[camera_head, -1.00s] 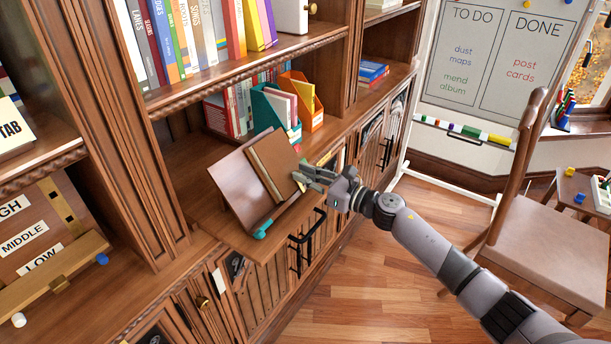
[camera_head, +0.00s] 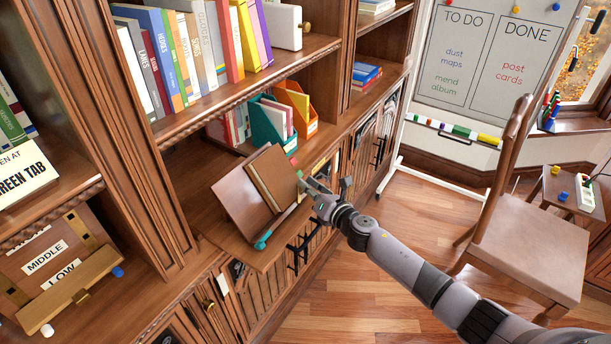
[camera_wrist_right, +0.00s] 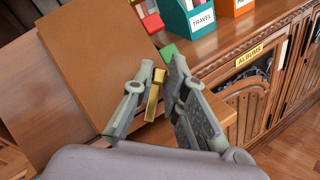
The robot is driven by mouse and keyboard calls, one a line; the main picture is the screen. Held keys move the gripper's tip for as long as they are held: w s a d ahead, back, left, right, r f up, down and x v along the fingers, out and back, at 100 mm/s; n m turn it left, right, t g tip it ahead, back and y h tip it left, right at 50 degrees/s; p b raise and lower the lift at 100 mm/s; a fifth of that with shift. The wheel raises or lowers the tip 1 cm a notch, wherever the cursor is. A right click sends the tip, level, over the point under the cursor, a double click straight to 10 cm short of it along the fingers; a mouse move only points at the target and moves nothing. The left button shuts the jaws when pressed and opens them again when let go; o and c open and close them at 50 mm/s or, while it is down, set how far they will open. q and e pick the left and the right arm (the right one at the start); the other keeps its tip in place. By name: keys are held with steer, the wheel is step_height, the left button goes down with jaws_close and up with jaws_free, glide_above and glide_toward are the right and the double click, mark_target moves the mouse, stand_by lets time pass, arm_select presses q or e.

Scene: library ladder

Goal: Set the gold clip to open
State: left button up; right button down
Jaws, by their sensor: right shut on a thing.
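A brown book (camera_head: 275,178) lies on a tilted reddish-brown book stand (camera_head: 243,196) on the pulled-out shelf board. The book also shows in the right wrist view (camera_wrist_right: 98,62). The gold clip (camera_wrist_right: 155,93) stands at the book's right edge in that view. My right gripper (camera_wrist_right: 158,85) has a finger on each side of the clip and is shut on it. In the head view, my right gripper (camera_head: 306,184) is at the right edge of the stand, and its fingers hide the clip there. My left gripper is not in view.
A green block (camera_wrist_right: 168,51) lies just beyond the fingers. Teal (camera_head: 268,124) and orange (camera_head: 297,106) file boxes stand behind the stand. A teal-ended part (camera_head: 262,240) sits at the stand's lower edge. A chair (camera_head: 524,245) stands to the right, with open floor before it.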

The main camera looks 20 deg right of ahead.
steer(key=m+h+p, duration=0.1)
steer(key=m+p, duration=0.1)
steer(key=p, duration=0.1)
steer(key=d+m+g+h+p, duration=0.1)
steer(key=m+p, duration=0.2)
steer(key=f+m+g+h+p, duration=0.1)
steer(key=m+h+p, duration=0.1)
steer(key=m+p, duration=0.1)
steer(key=shift+s+d, duration=0.1)
steer(key=shift+d, duration=0.15)
steer(key=shift+d+f+m+g+p, duration=0.15)
steer(key=shift+f+m+g+p, duration=0.15)
steer(key=shift+m+g+p, duration=0.45)
steer(key=shift+s+f+m+h+p, duration=0.15)
steer(key=shift+f+m+h+p, duration=0.1)
steer(key=shift+m+h+p, duration=0.25)
steer(key=shift+f, duration=0.1)
steer(key=shift+d, duration=0.1)
steer(key=c, duration=1.6)
jaws_free()
